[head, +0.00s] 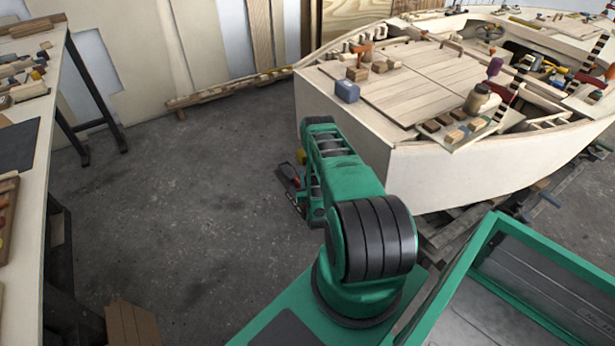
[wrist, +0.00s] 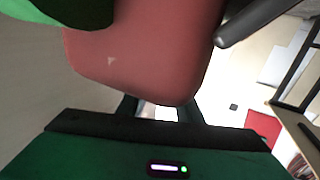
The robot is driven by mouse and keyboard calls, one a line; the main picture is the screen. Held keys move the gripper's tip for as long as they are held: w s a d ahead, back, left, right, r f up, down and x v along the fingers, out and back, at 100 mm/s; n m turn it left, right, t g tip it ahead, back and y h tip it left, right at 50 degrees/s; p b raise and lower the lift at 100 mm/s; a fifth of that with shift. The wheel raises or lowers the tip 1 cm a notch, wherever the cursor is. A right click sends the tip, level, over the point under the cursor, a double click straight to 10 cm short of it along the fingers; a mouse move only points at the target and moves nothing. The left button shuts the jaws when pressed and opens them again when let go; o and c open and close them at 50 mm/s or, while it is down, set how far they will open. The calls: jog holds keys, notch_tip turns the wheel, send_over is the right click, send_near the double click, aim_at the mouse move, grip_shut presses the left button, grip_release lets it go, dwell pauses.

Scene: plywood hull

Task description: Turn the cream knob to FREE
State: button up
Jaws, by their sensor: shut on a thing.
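I cannot make out the cream knob or any FREE mark in either view. A large red, smooth-faced thing (wrist: 150,50) with a small pale triangle mark fills the upper middle of the wrist view. My gripper (wrist: 157,106) is shut on this red thing, whose lower edge lies over the dark green fingers. In the head view the gripper is low over the floor in front of the hull, mostly hidden behind my arm. A bit of red (head: 289,172) shows beside it there.
The pale plywood hull (head: 345,140) stands at the right, with blocks and tools on its deck. A cluttered workbench (head: 40,120) runs along the left. Grey floor (head: 180,220) lies open between them. A cardboard box (head: 132,325) sits at the bottom left.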

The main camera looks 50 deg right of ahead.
jog(key=shift+s+f+n+t+y, duration=0.1)
jog(key=shift+n+t+y, duration=0.65)
jog(key=shift+y, duration=0.25)
jog(key=shift+n+y, duration=0.25)
jog(key=shift+y, duration=0.05)
jog(key=o, duration=1)
jog(key=shift+o, duration=0.2)
notch_tip(320, 180, up, 4)
jog(key=shift+f, duration=0.1)
jog(key=a+r, duration=0.7)
jog(key=a, duration=0.4)
jog(key=shift+a, duration=0.4)
jog(key=shift+r, duration=0.1)
